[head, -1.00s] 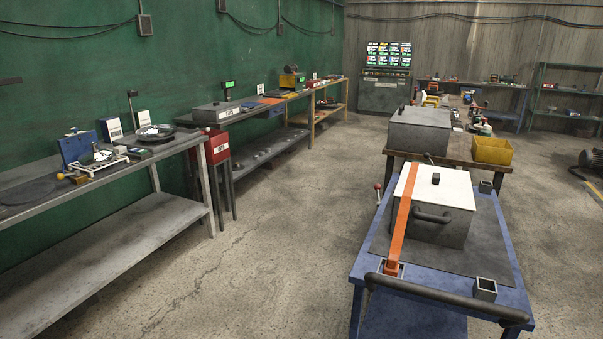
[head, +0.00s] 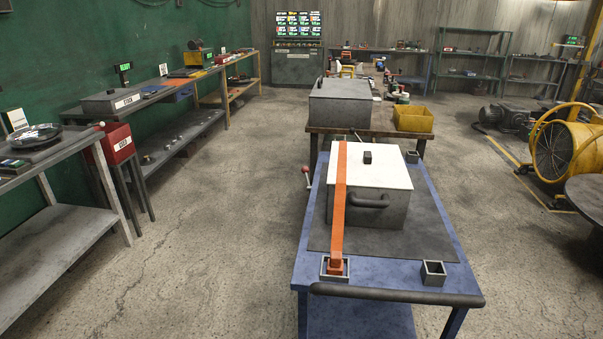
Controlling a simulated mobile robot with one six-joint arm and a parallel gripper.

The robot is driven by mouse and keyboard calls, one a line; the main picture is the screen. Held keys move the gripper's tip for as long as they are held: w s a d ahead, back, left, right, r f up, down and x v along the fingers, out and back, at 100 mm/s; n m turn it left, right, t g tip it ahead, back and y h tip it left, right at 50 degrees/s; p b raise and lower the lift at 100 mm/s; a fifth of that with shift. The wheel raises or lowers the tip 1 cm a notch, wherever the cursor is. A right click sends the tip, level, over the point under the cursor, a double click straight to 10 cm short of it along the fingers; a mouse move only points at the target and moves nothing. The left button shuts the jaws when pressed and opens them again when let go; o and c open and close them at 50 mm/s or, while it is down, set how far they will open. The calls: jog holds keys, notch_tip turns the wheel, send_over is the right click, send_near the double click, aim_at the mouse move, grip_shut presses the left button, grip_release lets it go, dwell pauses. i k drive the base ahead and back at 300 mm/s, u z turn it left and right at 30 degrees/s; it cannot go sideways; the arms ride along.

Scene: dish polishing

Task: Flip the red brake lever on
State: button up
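A small lever with a red knob (head: 306,170) sticks up at the left edge of the blue cart (head: 450,225); it looks like the red brake lever. It is small at this distance, and its base is partly hard to make out. The cart carries a grey box with a white lid (head: 392,163), with an orange strap (head: 340,205) running across the lid to the front left corner. A dark push handle (head: 395,295) spans the cart's near end. My gripper is not in view.
Concrete floor (head: 220,230) is open between the cart and the left workbench (head: 60,245). A wooden table with a grey box (head: 340,103) and yellow bin (head: 413,118) stands just behind the cart. A yellow fan (head: 560,150) and round dark table (head: 590,195) are at right.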

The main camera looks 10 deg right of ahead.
aim_at(304, 170)
jog(key=k, duration=1.3)
jog(key=u, duration=0.4)
jog(key=i, duration=0.65)
jog(key=u, duration=0.85)
jog(key=i, duration=2.65)
jog(key=z, duration=0.4)
